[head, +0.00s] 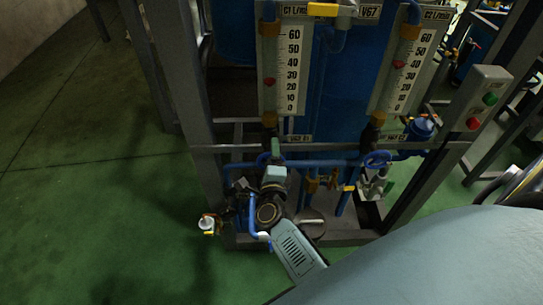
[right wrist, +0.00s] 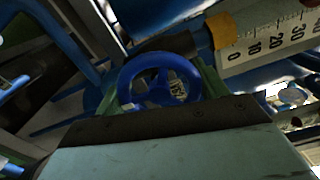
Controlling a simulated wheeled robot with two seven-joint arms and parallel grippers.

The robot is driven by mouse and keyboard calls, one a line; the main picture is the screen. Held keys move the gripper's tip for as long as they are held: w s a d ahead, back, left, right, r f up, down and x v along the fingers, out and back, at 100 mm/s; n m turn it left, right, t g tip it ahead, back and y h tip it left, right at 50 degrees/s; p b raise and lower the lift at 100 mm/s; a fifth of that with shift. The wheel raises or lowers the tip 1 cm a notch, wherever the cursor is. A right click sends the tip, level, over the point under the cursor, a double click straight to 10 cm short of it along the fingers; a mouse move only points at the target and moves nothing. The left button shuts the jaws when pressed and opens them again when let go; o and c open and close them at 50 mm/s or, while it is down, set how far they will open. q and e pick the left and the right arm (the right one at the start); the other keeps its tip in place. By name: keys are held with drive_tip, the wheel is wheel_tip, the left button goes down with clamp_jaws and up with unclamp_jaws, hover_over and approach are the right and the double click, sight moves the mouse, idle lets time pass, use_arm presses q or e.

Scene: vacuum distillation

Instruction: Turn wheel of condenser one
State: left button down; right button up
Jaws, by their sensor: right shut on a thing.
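The blue wheel of condenser one (head: 262,158) sits on the pipe below the C1 flow meter (head: 281,65). My right gripper (head: 275,157) reaches up to it from below and partly covers it. In the right wrist view, the blue wheel (right wrist: 127,76) lies between the greenish fingers of my right gripper (right wrist: 160,92), which is shut on it. The fingertips are partly hidden behind the gripper's dark front edge and the wheel. My left gripper is not in view.
A second blue wheel (head: 377,159) sits below the C2 flow meter (head: 402,65). Grey frame posts (head: 190,100) flank the rig. Green floor (head: 90,180) is open on the left.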

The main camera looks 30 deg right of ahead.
drive_tip(key=o, duration=1)
drive_tip(key=b+v, duration=0.1)
drive_tip(key=v, duration=1.2)
drive_tip(key=shift+s, duration=0.25)
